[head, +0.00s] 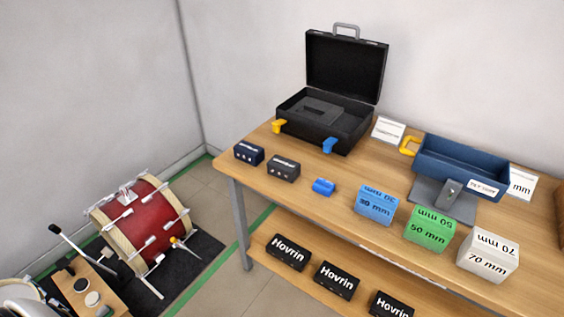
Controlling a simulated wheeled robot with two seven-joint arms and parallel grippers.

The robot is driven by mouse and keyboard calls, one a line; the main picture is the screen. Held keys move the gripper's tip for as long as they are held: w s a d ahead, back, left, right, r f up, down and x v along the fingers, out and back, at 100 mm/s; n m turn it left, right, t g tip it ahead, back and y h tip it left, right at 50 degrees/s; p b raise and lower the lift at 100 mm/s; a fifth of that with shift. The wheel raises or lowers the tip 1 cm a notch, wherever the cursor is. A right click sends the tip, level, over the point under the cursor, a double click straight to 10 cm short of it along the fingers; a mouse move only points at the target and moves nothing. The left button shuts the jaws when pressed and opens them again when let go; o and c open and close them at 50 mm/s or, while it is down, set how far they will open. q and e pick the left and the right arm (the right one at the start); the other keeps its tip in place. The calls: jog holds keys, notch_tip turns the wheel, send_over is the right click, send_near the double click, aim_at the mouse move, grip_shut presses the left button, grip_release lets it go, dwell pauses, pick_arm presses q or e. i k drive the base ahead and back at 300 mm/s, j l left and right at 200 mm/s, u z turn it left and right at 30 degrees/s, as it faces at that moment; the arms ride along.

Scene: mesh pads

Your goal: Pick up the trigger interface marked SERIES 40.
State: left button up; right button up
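Two small dark boxes with white lettering and knobs on their fronts sit near the left end of the wooden table. One is a navy box (249,152) at the table's left edge. The other is a dark grey box (284,168) just right of it, with a gap between them. Their lettering is too small to read, so I cannot tell which is marked SERIES 40. Neither of my grippers is in view.
The wooden table (235,168) also bears an open black case (340,139), a small blue piece (323,187), a blue tray (461,167), and blue (376,204), green (430,229) and white (488,254) blocks. Black Hovrin boxes (288,252) lie on the lower shelf. A red drum (140,222) stands left.

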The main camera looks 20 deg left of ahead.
aim_at(253, 154)
jog(key=i+j+u, duration=0.55)
jog(key=i+j, duration=0.15)
jog(key=j, duration=0.15)
